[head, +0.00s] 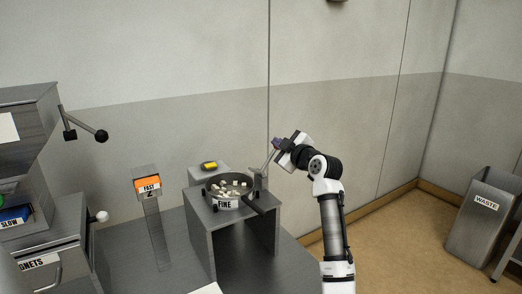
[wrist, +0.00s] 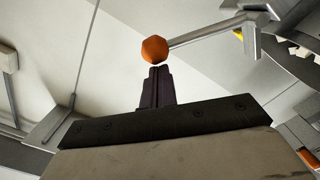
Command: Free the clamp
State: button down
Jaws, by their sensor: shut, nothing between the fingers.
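The clamp (head: 257,182) stands at the right side of the pan marked FINE (head: 229,204). Its metal lever (head: 265,162) slants up and right toward my gripper (head: 275,145). In the wrist view the lever (wrist: 208,34) ends in an orange ball knob (wrist: 154,49). My gripper (wrist: 158,72) is shut and empty, its dark fingertips just short of the knob in that picture. I cannot tell whether they touch it. The pan holds several pale cubes and sits on a metal stand (head: 200,229).
A small box with a yellow top (head: 209,166) stands behind the pan. A post marked FAST 2 (head: 147,186) is to its left. Grey machinery (head: 25,115) with a black-knobbed lever (head: 101,136) fills the left edge. A WASTE bin (head: 478,215) stands far right.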

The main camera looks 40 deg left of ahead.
jog(key=w+d+f+m+b, duration=0.2)
jog(key=w+f+m, duration=0.3)
jog(key=m, duration=0.2)
jog(key=shift+f+m+g, duration=0.15)
jog(key=shift+m+g, duration=0.15)
dwell(0.5)
jog(key=s+d+r+b, duration=0.1)
jog(key=s+d+r, duration=0.1)
jog(key=d, duration=0.3)
jog(key=s+d+r+b, duration=0.1)
jog(key=s+d+r, duration=0.1)
jog(key=d, duration=0.2)
jog(key=shift+s+d+r, duration=0.3)
jog(key=shift+s+d, duration=0.05)
jog(key=shift+s, duration=0.05)
